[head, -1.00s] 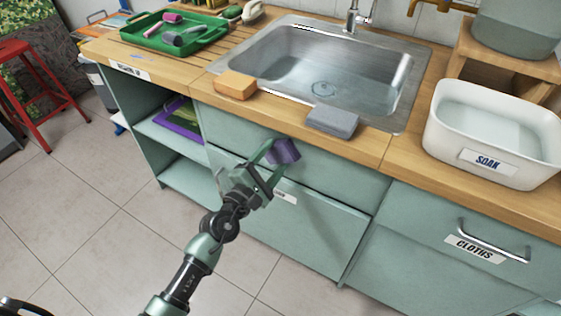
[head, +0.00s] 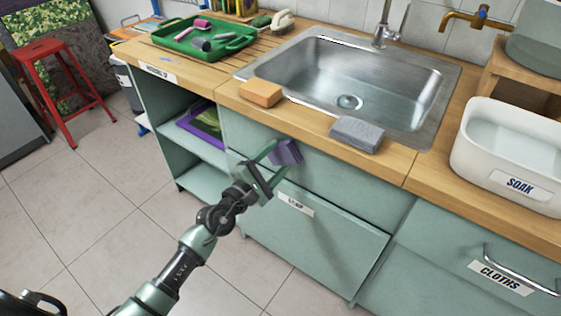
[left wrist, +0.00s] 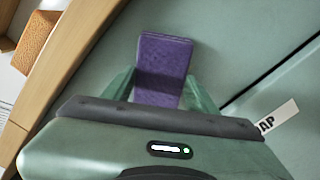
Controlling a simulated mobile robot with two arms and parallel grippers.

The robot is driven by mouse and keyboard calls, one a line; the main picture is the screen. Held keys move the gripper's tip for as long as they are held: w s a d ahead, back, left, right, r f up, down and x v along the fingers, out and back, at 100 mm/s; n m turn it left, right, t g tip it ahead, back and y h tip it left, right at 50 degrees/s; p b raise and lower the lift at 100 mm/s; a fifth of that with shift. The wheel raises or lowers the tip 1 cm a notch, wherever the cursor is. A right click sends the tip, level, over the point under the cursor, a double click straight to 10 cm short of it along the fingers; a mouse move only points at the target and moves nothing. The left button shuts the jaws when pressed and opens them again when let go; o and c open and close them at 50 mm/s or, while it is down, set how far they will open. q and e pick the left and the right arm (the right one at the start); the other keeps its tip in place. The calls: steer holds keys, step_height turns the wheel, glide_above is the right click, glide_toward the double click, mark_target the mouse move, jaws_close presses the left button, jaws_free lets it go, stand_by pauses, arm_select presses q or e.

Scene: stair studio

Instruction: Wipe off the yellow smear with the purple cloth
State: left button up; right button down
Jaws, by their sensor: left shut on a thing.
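The purple cloth (head: 287,152) is a small folded pad in my left gripper (head: 273,160), in front of the green cabinet just below the counter edge. In the left wrist view the cloth (left wrist: 162,62) stands out between the two green fingers, which are shut on it. The cabinet face shows behind it; I cannot tell whether the cloth touches it. I can make out no yellow smear in either current view. My right gripper is not in view.
The wooden counter (head: 205,76) holds an orange sponge (head: 261,93), a grey sponge (head: 357,134), a metal sink (head: 440,108), a green tray (head: 232,45) and a white SOAK tub (head: 470,150). A CLOTHS drawer handle (head: 520,272) sticks out at right. A red stool (head: 58,75) stands left.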

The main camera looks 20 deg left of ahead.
arm_select(q)
steer(key=shift+s, duration=0.15)
steer(key=shift+v, duration=2.9)
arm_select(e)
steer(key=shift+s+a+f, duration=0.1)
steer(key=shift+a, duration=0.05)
arm_select(q)
steer(key=shift+f, duration=0.1)
steer(key=v, duration=0.3)
